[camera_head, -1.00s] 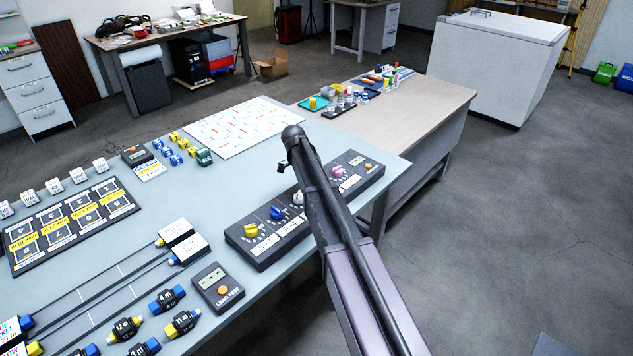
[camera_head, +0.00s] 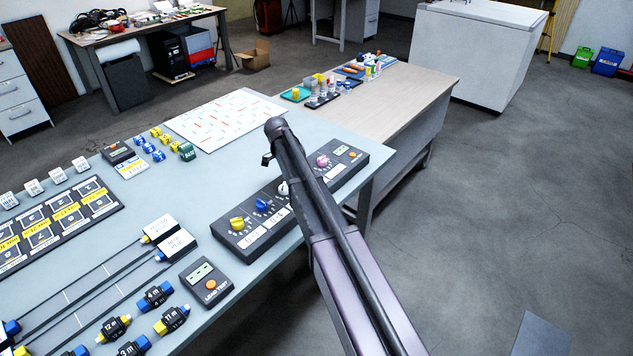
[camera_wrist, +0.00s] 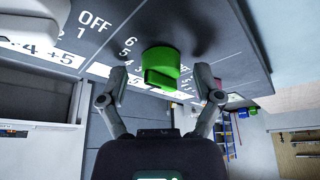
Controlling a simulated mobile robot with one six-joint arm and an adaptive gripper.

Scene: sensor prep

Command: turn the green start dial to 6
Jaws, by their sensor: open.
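The green start dial (camera_wrist: 161,68) shows in the wrist view on a dark panel face (camera_wrist: 205,30), with printed numbers such as 6 and 5 to its left. My gripper (camera_wrist: 162,84) is open, with one finger on each side of the dial. A gap shows between each fingertip and the dial, and I cannot tell how deep the fingers reach. Which number the dial points to is unclear. In the head view the long dial panel (camera_head: 224,241) lies at the table's right edge; my arm crosses it and hides the green dial and my gripper.
The panel also carries a yellow dial (camera_head: 237,223), a blue dial (camera_head: 261,205), a pink dial (camera_head: 322,161) and a partly hidden white dial (camera_head: 283,188). A lead tester (camera_head: 206,283) lies left of it. Open floor (camera_head: 500,200) is to the right.

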